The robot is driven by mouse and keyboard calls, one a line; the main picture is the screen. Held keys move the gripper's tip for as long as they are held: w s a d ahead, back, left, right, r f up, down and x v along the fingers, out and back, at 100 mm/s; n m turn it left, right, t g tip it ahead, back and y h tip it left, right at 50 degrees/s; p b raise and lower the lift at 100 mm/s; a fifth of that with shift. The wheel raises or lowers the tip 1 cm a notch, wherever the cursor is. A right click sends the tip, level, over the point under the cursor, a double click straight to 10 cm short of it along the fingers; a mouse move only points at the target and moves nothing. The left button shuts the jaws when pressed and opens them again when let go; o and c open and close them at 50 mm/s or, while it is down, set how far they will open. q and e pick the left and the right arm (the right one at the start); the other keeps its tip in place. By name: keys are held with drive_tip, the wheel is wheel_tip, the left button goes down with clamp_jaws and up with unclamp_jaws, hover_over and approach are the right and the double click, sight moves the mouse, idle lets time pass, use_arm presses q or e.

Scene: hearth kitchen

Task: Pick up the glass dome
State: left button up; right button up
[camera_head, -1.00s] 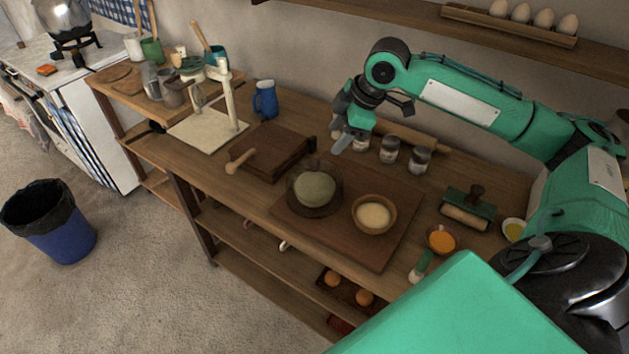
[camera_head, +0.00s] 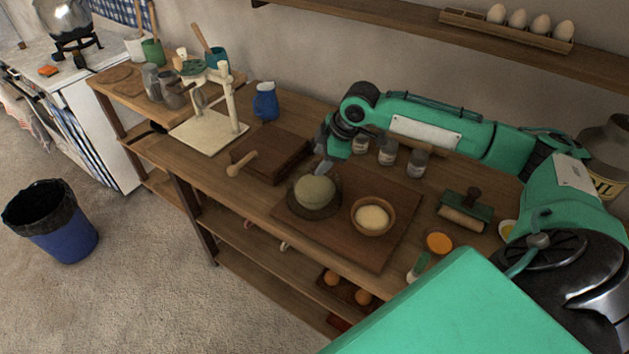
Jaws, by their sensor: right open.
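The glass dome (camera_head: 316,184) appears as a faint clear cover over a pale green-grey dough ball on a dark round base. It stands on the wooden board (camera_head: 390,228) in the middle of the counter; its clear outline is hard to make out. My right gripper (camera_head: 321,163) is open, pointing down just above and behind the dome's top. Whether its fingers touch or straddle the top cannot be told. My left gripper is not in view.
A wooden bowl of pale contents (camera_head: 372,216) stands close right of the dome. A dark wooden box with a handle (camera_head: 270,155) is on the left. Several jars (camera_head: 388,153) stand behind. A roller tool (camera_head: 465,211) lies right.

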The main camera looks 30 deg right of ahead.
drive_tip(key=shift+x, duration=1.25)
drive_tip(key=shift+r, duration=0.1)
clamp_jaws()
